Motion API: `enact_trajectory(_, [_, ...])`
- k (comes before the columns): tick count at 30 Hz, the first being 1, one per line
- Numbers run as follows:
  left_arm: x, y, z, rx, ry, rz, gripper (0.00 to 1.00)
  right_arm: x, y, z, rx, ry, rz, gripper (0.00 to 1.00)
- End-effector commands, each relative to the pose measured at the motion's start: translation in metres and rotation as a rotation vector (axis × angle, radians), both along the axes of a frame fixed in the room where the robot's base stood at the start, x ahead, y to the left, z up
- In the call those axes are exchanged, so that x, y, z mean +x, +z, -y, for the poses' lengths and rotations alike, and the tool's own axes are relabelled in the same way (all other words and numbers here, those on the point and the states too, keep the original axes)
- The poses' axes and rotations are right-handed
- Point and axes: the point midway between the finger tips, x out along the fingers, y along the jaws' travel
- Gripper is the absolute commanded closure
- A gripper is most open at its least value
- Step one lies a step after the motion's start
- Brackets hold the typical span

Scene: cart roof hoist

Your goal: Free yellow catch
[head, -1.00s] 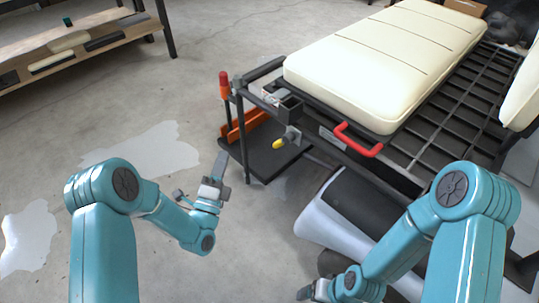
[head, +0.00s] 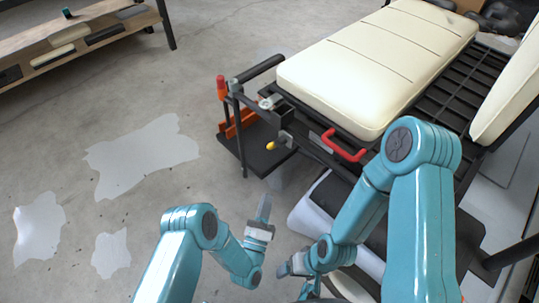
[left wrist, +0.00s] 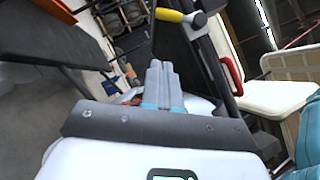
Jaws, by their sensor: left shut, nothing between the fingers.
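The yellow catch (head: 271,146) is a small yellow-tipped lever on a metal pivot at the cart's near left corner. In the left wrist view the yellow catch (left wrist: 168,15) shows at the top, beyond the fingertips. My left gripper (head: 265,200) points up below the catch, apart from it. In the left wrist view the fingers of my left gripper (left wrist: 160,68) are together with nothing between them. My right gripper (head: 287,267) is low in the middle, to the right of the left one; its fingers are too small to judge.
A red handle (head: 344,147) sticks out from the cart's near edge beside a cream cushion (head: 370,65). A dark shelf (head: 258,160) and an orange-red grip (head: 221,86) are at the cart's left corner. The floor (head: 110,100) at left is clear, with pale patches.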

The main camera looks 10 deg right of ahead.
Motion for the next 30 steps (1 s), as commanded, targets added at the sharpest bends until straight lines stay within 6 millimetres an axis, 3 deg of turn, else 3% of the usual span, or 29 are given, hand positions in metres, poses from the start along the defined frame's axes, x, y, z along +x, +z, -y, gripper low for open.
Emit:
enact_trajectory(5, [0.003,0.006,0.014,0.002,-0.024,0.002,1.0,0.0,0.001,0.0,0.0,0.0,0.0,0.17])
enact_trajectory(19, [0.082,0.037,0.056,-0.001,-0.02,0.003,1.0,0.0,-0.014,0.0,0.0,0.0,0.0,0.17])
enact_trajectory(24, [0.101,0.052,0.046,0.001,-0.018,0.0,1.0,0.0,-0.014,0.0,0.0,0.0,0.0,0.17])
enact_trajectory(30, [0.109,0.058,0.042,0.001,-0.019,-0.001,1.0,0.0,-0.014,0.0,0.0,0.0,0.0,0.17])
